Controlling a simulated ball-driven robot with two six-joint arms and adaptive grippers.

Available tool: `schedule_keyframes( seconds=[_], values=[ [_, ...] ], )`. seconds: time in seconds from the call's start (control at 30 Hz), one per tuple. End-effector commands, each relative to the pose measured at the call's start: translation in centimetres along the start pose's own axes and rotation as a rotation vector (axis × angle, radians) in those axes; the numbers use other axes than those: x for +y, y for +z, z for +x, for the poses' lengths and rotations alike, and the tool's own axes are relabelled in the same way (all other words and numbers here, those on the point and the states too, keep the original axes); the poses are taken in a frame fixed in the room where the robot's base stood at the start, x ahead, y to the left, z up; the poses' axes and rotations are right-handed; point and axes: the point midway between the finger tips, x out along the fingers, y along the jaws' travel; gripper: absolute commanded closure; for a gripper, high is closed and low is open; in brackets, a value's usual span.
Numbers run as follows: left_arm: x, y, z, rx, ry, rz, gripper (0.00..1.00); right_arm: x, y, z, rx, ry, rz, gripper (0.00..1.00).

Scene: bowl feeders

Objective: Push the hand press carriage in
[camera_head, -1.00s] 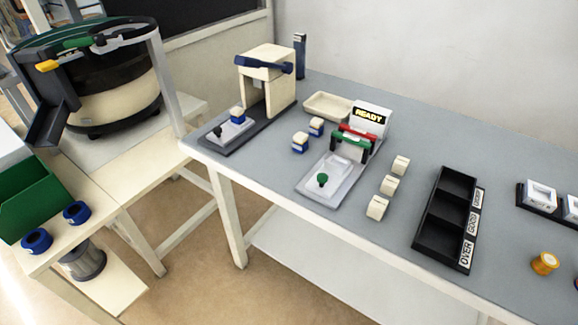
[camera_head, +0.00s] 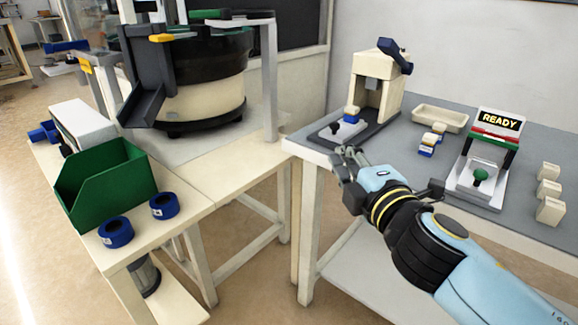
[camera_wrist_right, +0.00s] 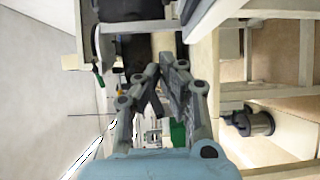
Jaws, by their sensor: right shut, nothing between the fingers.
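The hand press (camera_head: 378,90) is a cream frame with a dark blue lever, on a dark base at the table's left end. Its carriage (camera_head: 340,132) is a light plate with a black knob, sitting out in front of the press on the base. A small blue and cream block (camera_head: 352,112) rests on its rear part. My right gripper (camera_head: 346,156) is shut and empty, just in front of the carriage at the table's front edge, with a gap in the picture. Its fingers also show in the right wrist view (camera_wrist_right: 158,75). My left gripper is not in view.
A READY fixture (camera_head: 482,165) with a green knob stands to the right. The bowl feeder (camera_head: 195,85) and green bin (camera_head: 105,185) are left. Floor gap lies between the tables.

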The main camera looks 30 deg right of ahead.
Motion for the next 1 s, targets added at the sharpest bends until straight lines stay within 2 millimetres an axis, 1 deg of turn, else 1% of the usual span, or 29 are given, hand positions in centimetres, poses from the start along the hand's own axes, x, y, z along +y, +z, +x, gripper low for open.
schedule_keyframes(
  seconds=[0.03, 0.07, 0.1, 0.2, 0.27, 0.37, 0.47, 0.8, 1.0],
  values=[
    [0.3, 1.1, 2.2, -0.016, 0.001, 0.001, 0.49, -0.6, -0.1, -0.2, 0.003, 0.030, -0.012, 1.00],
    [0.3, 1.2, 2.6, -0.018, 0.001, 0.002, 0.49, -0.4, -0.1, -0.3, 0.004, 0.042, -0.013, 1.00],
    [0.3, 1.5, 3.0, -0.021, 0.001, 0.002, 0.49, -0.6, -0.2, -0.3, 0.005, 0.046, -0.011, 1.00],
    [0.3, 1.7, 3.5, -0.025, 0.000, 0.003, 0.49, -1.4, -0.1, -0.2, 0.005, 0.038, -0.010, 1.00],
    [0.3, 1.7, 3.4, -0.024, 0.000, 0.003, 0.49, -1.4, -0.2, 0.0, 0.006, 0.039, -0.009, 1.00],
    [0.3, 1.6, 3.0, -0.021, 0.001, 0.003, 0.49, -1.0, -0.2, 0.9, 0.006, 0.041, -0.008, 1.00],
    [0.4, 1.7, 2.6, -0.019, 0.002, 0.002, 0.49, -0.7, -0.2, 2.6, 0.005, 0.042, -0.007, 1.00],
    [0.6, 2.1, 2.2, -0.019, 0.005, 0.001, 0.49, -0.6, -0.2, 9.8, 0.004, 0.040, -0.007, 1.00],
    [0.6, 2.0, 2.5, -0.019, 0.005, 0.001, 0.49, -0.8, 1.8, 11.8, 0.006, 0.038, -0.009, 1.00]
  ],
)
